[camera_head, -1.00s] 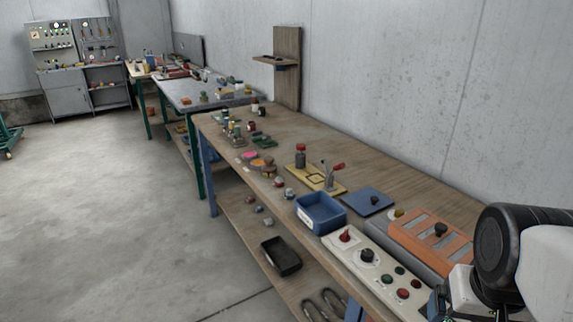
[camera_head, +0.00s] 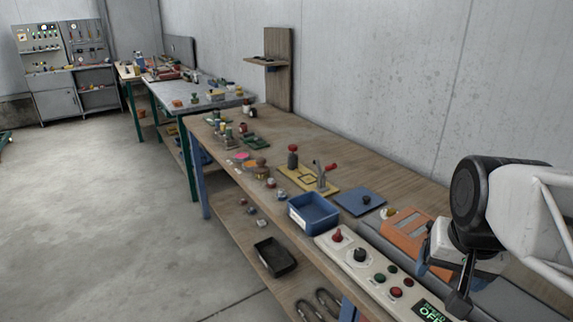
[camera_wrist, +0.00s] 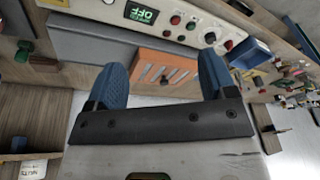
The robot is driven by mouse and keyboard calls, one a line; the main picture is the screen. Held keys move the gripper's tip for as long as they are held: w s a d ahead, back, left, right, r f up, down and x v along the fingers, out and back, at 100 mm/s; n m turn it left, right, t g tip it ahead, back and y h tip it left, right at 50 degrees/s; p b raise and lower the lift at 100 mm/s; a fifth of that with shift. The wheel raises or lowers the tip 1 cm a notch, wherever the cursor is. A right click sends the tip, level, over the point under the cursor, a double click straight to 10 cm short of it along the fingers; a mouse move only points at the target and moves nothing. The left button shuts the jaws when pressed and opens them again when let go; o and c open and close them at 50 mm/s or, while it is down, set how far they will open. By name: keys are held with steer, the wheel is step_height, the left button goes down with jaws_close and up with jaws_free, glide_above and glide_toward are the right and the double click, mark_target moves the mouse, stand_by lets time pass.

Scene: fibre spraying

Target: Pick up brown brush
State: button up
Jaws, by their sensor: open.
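I cannot make out a brown brush for certain in either view. My gripper (camera_wrist: 160,72) is open in the wrist view, with its two blue fingertips spread and nothing held between them. Beyond the fingers is an orange slotted box (camera_wrist: 165,70) on the bench. In the head view my gripper (camera_head: 460,295) hangs at the right, over the bench near the orange box (camera_head: 412,240). The arm hides part of the bench there.
The wooden bench (camera_head: 350,160) holds a blue open tray (camera_head: 313,211), a blue plate (camera_head: 360,201) and a yellow fixture (camera_head: 297,178). A control panel with buttons and an OFF display (camera_head: 432,312) runs along its front edge. A dark tray (camera_head: 275,256) is on the lower shelf.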

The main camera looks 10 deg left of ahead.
steer(key=w+a+r+m, duration=0.3)
steer(key=w+a, duration=0.1)
steer(key=w, duration=0.6)
steer(key=w+a+r+m, duration=0.3)
steer(key=w, duration=0.7)
steer(key=m+y, duration=0.3)
steer(key=m, duration=1.6)
glide_above(262, 159)
steer(key=s+d, duration=0.2)
step_height(262, 159, down, 20)
steer(key=shift+a, duration=0.2)
steer(key=shift+f, duration=0.1)
steer(key=shift+x, duration=1.25)
steer(key=shift+f, duration=0.15)
